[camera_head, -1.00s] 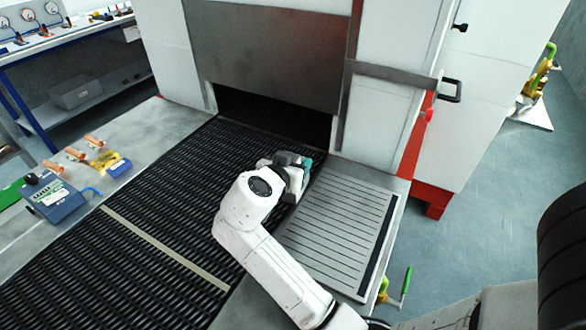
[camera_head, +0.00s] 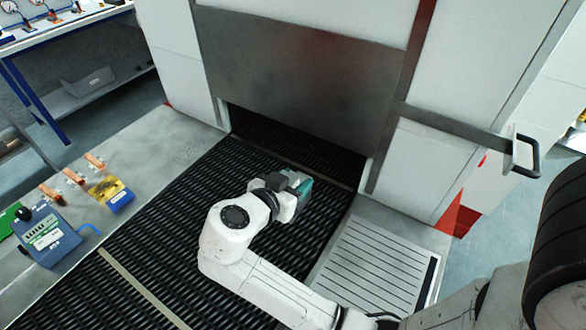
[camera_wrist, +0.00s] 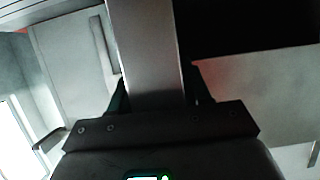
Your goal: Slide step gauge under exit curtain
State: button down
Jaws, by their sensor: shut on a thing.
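The exit curtain (camera_head: 300,60) is a broad grey metal sheet across the machine's mouth, with a dark gap below its lower edge. My gripper (camera_head: 303,190) is low over the black mesh belt (camera_head: 160,225), in front of the gap near its right side. In the wrist view my gripper (camera_wrist: 158,85) is shut on a flat grey metal bar (camera_wrist: 145,45), which looks like the step gauge. The bar runs between the dark fingers and out past the top of the picture. The head view hides most of it behind my gripper, so I cannot tell whether its tip is under the curtain.
A slotted grey plate (camera_head: 375,265) lies right of the belt. A handle (camera_head: 525,155) sticks out from the machine's right side. On the left ledge (camera_head: 165,140) are a blue meter box (camera_head: 45,240), copper pieces (camera_head: 75,176) and a yellow-and-blue item (camera_head: 110,193). A pale strip (camera_head: 140,287) crosses the belt.

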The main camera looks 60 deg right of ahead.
jog(key=shift+w+d+f, duration=0.1)
jog(key=shift+d, duration=0.15)
jog(key=shift+d+f+b, duration=1.3)
jog(key=shift+d+f, duration=0.6)
jog(key=shift+f, duration=0.2)
jog(key=d, duration=0.8)
jog(key=shift+s+f, duration=0.15)
jog(key=shift+s, duration=0.1)
jog(key=shift+c, duration=2.2)
grip_release()
jog(key=shift+f, duration=0.1)
